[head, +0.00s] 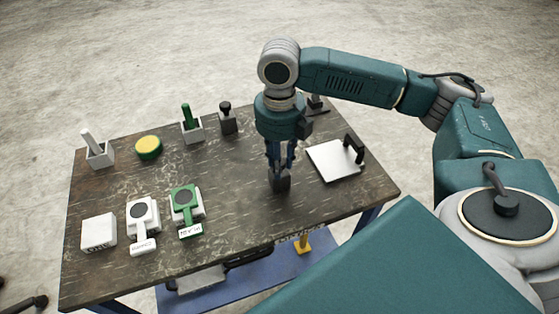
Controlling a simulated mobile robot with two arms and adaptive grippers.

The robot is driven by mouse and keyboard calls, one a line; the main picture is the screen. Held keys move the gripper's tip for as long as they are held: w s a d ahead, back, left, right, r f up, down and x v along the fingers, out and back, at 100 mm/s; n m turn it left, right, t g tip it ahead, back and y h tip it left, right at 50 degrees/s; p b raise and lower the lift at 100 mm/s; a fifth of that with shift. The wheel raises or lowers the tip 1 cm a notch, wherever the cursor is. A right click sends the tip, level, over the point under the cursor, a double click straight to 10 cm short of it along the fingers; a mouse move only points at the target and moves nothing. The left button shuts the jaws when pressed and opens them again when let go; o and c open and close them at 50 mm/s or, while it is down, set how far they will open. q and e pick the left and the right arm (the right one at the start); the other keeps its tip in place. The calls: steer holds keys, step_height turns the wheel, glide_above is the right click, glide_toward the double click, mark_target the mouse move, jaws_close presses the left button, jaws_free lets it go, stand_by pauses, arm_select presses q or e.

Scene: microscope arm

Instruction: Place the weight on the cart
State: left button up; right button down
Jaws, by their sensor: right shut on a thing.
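My right gripper (280,165) points straight down over the middle right of the table. It is shut on a dark block, which I take to be the weight (279,182). The weight is at or just above the table top; I cannot tell if it touches. A flat silver plate with a black upright handle, seemingly the cart (331,162), is right of the weight, apart from it. My left gripper is not in view.
On the brown table (110,200) stand another dark knobbed block (228,120), a green-handled holder (191,129), a yellow-topped disc (148,148), a white-handled holder (99,155), a white box (99,231), and white (143,217) and green (186,205) labelled devices. A black item (317,104) is behind my gripper.

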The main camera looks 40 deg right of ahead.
steer(key=shift+w, duration=0.1)
steer(key=c, duration=1.4)
jaws_free()
steer(key=shift+f, duration=0.1)
step_height(320, 180, up, 12)
steer(key=shift+b, duration=0.3)
